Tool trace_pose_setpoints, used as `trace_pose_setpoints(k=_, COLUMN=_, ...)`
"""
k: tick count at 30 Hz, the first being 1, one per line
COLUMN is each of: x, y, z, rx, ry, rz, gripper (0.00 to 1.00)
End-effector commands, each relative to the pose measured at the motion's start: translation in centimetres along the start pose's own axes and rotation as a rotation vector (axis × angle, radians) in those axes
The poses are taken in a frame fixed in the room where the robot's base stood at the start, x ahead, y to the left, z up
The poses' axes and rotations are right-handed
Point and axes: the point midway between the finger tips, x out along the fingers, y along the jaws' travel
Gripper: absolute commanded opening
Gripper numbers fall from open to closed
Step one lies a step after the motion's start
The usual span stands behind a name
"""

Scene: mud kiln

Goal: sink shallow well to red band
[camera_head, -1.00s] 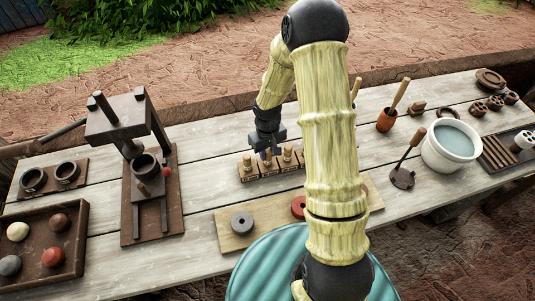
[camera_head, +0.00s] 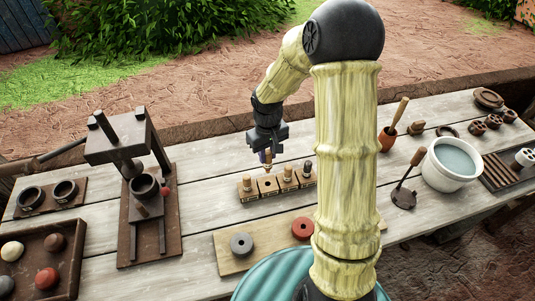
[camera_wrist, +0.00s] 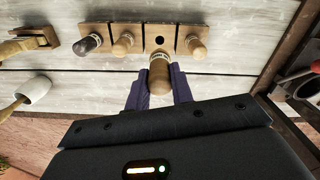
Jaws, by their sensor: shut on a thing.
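My gripper (camera_head: 266,157) is shut on a wooden-handled tool, seen between its two purple fingers in the wrist view (camera_wrist: 159,72). It holds the tool above the row of wooden blocks (camera_head: 267,187). The second block from the left in the head view has an empty hole, which also shows in the wrist view (camera_wrist: 160,40). The other blocks hold upright tools: a brown one (camera_wrist: 195,46), a pale one (camera_wrist: 122,45) and a dark-topped one (camera_wrist: 88,43). The held tool's lower end and any red band on it cannot be made out.
A dark press (camera_head: 147,190) stands left of the blocks, with a tray of balls (camera_head: 75,285) nearer. A white basin (camera_head: 451,168) stands right. My arm hides part of the table.

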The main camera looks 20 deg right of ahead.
Motion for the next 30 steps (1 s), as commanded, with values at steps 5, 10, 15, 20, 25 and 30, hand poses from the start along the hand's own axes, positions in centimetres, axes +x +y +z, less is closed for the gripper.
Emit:
trace_pose_setpoints(k=5, x=0.0, y=0.0, z=0.0, rx=0.000, ry=0.000, rz=0.000, gripper=0.21)
trace_pose_setpoints(k=10, x=0.0, y=0.0, z=0.0, rx=0.000, ry=0.000, rz=0.000, gripper=0.00)
trace_pose_setpoints(k=15, x=-0.2, y=0.0, z=-0.1, rx=0.012, ry=-0.002, rz=-0.004, gripper=0.00)
trace_pose_setpoints(k=20, x=-0.3, y=0.0, z=-0.5, rx=0.052, ry=-0.003, rz=-0.013, gripper=0.00)
trace_pose_setpoints(k=25, x=0.1, y=-0.1, z=-0.9, rx=0.117, ry=-0.004, rz=-0.019, gripper=0.00)
trace_pose_setpoints(k=30, x=0.8, y=-0.1, z=-0.8, rx=0.179, ry=-0.004, rz=-0.017, gripper=0.00)
